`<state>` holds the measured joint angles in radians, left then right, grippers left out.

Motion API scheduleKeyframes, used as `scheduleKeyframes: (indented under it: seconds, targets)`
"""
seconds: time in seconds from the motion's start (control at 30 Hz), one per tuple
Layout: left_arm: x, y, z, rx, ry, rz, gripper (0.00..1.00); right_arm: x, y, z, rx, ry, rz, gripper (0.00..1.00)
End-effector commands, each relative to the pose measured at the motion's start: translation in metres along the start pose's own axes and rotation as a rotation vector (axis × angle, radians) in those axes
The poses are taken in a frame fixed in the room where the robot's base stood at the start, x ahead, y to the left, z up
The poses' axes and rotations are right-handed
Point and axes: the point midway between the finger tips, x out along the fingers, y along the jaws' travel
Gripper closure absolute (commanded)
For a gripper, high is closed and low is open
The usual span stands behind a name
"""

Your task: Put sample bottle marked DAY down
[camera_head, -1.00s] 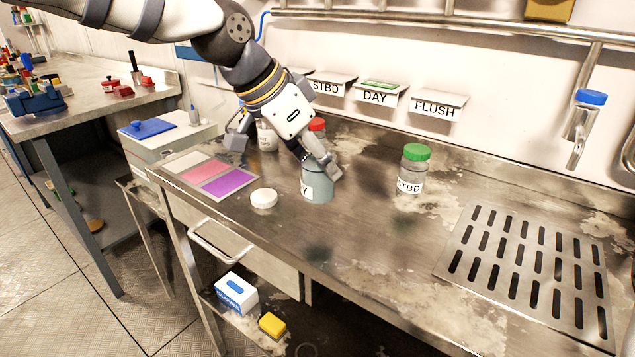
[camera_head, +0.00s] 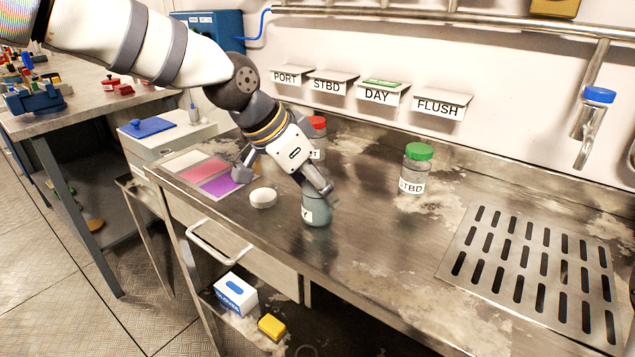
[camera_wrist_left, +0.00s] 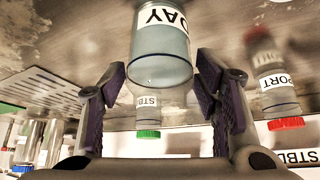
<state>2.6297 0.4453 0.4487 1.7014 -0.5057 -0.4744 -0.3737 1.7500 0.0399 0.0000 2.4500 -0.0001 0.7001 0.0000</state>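The DAY bottle (camera_head: 316,211), grey-green with a white label, stands upright on the steel bench; its top is hidden behind a finger of my left gripper. It also shows in the left wrist view (camera_wrist_left: 160,55), upside down, between and just beyond the fingers, with gaps at both sides. My left gripper (camera_head: 284,187) is open, its fingers wide apart, one over the bottle's top in the head view and one to the left. A white round cap (camera_head: 263,198) lies on the bench left of the bottle. My right gripper is not in view.
The green-capped STBD bottle (camera_head: 415,170) stands to the right, the red-capped PORT bottle (camera_head: 317,126) behind my gripper. A slotted drain plate (camera_head: 535,262) lies at right, coloured mats (camera_head: 205,170) at left. Labelled shelves (camera_head: 380,92) line the wall.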

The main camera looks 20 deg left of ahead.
Motion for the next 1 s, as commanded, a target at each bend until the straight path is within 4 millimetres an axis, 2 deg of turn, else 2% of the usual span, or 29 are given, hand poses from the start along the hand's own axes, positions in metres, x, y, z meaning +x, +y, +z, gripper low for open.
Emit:
scheduleKeyframes:
  seconds: [0.33, 0.57, 0.7, 0.83, 1.0]
  targets:
    - [-0.005, 0.000, -0.003, 0.000, 0.002, -0.001, 0.38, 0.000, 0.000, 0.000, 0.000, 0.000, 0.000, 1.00]
    - [-0.069, 0.000, -0.006, 0.003, 0.014, -0.009, 0.38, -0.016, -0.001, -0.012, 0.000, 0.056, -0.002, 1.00]
    - [-0.099, 0.000, -0.004, 0.001, 0.007, -0.003, 0.38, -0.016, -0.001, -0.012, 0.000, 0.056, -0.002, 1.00]
    - [-0.116, -0.001, -0.002, -0.001, 0.001, 0.000, 0.38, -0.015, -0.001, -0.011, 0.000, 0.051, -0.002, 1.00]
    - [-0.123, 0.000, -0.002, -0.001, -0.001, 0.001, 0.38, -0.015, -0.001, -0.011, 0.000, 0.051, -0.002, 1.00]
